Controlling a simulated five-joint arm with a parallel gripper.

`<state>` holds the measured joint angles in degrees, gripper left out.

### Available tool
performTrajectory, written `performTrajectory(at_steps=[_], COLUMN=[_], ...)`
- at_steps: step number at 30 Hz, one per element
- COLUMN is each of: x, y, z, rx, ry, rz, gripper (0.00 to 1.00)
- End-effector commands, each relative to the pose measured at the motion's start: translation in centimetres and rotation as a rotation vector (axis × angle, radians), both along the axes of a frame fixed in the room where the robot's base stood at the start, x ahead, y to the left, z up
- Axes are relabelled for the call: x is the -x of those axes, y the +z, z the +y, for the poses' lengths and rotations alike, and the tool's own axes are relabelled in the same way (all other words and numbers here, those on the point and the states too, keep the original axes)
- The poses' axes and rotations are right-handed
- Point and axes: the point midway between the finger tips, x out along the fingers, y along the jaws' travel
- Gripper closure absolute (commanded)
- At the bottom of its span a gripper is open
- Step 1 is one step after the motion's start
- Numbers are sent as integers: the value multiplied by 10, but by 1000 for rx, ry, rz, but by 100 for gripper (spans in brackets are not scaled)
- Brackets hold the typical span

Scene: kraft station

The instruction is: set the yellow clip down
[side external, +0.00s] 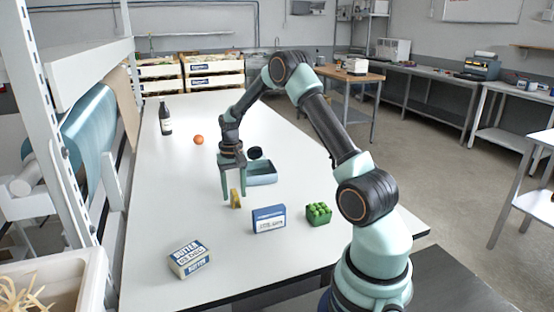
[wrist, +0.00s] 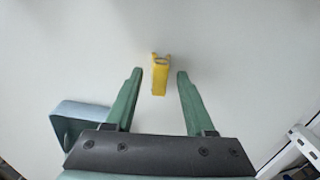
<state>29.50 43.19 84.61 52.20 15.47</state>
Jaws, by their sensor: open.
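The yellow clip (side external: 235,200) stands on the white table, close to my gripper's fingertips in the side view. In the wrist view the yellow clip (wrist: 160,75) shows beyond the fingertips, roughly midway between them. My gripper (side external: 234,197) points down at the table with its fingers apart. In the wrist view my gripper (wrist: 160,74) is open, with a gap on both sides of the clip and neither finger touching it.
A blue-grey tray (side external: 262,178) stands just right of my gripper, holding or backing a dark round thing. A blue-and-white box (side external: 269,219), a green item (side external: 318,214) and a butter box (side external: 189,259) stand nearer. An orange (side external: 198,140) and a dark bottle (side external: 165,119) are farther back.

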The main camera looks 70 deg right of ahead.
Motion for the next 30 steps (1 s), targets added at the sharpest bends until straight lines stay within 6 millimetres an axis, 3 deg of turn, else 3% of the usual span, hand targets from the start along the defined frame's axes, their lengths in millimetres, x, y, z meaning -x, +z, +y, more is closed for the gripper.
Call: performTrajectory(at_steps=[12,22,26,30], x=[-1,0,1,9], y=[82,116,134,164], z=[-1,2,21,62], rx=[3,3,17,49], ry=[0,6,53,161], rz=[-4,-4,-31,-93], gripper=[46,46,46,46])
